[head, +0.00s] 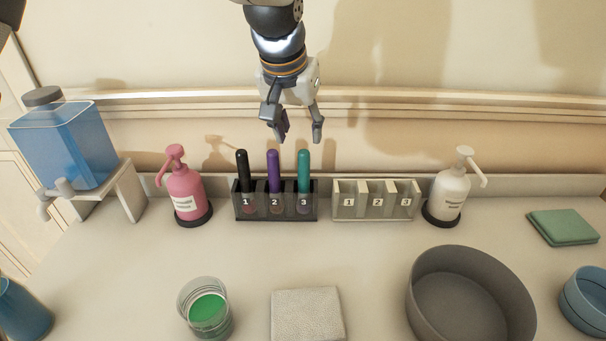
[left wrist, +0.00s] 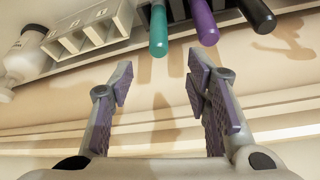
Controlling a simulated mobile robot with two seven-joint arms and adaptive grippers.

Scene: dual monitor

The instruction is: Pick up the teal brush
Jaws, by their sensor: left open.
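The teal brush (head: 303,168) stands upright in slot 3 of the dark holder (head: 289,212), its lower end hidden in the slot. Its handle end also shows in the left wrist view (left wrist: 158,32), in line with the gap between the fingers. The purple brush (head: 273,170) stands in slot 2 and the black brush (head: 242,170) in slot 1. My left gripper (head: 299,138) is open and empty. Its fingertips point down and appear above the teal and purple handles in the head view, apart from them. My right gripper is not in view.
An empty numbered holder (head: 375,213) stands right of the dark one. A pink pump bottle (head: 185,190) and a white pump bottle (head: 450,190) flank the holders. In front are a glass of green liquid (head: 207,311), a pale square pad (head: 307,316) and a grey bowl (head: 470,300).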

